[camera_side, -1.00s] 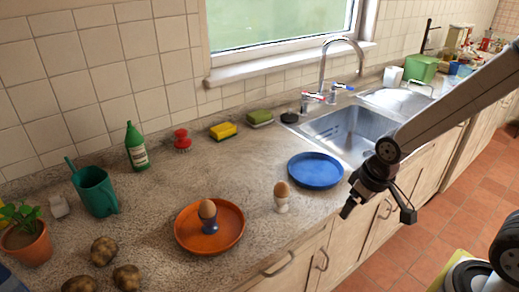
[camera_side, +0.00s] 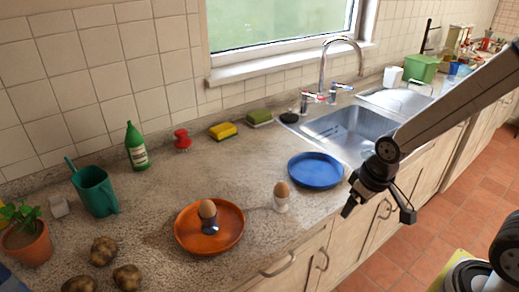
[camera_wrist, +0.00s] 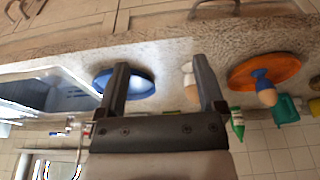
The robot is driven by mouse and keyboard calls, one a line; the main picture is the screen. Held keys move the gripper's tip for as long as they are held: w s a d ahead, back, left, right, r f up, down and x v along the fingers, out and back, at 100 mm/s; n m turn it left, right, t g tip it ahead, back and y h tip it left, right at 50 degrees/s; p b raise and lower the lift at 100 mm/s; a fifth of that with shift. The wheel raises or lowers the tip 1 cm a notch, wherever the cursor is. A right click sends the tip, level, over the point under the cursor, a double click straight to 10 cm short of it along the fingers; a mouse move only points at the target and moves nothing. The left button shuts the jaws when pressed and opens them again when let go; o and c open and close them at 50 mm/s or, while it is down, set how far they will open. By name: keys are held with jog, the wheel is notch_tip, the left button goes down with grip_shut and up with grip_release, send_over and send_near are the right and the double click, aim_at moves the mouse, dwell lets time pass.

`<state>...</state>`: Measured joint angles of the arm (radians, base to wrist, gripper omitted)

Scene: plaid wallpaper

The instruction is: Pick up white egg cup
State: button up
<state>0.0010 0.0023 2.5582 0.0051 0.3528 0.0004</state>
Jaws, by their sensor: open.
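The white egg cup (camera_side: 281,205) stands upright on the counter near its front edge, with a brown egg (camera_side: 282,189) in it. My gripper (camera_side: 346,212) is to its right, beyond the counter's front edge, apart from it and empty. In the wrist view my gripper (camera_wrist: 162,75) has its two fingers spread wide. The white egg cup (camera_wrist: 187,68) shows there just left of the right finger, with its egg (camera_wrist: 192,92) partly hidden by that finger.
A blue plate (camera_side: 315,171) lies between the egg cup and the sink (camera_side: 350,132). An orange plate (camera_side: 185,236) to the left holds a blue egg cup (camera_side: 209,225) with an egg. Potatoes (camera_side: 104,251) lie at the front left. The counter behind the egg cup is clear.

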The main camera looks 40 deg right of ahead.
jog(key=f+m, duration=0.1)
jog(key=m, duration=0.1)
jog(key=m+t+y, duration=0.3)
jog(key=m+y, duration=0.9)
jog(key=m, duration=0.6)
send_near(285, 198)
jog(key=f, duration=0.1)
jog(key=w+a+f, duration=0.1)
jog(key=shift+a+f, duration=0.15)
jog(key=shift+f, duration=0.25)
jog(key=shift+w+d+m+t, duration=0.35)
jog(key=shift+w+m, duration=0.15)
jog(key=shift+m, duration=0.2)
jog(key=shift+x, duration=1.35)
jog(key=shift+x, duration=2.6)
jog(key=shift+f, duration=0.1)
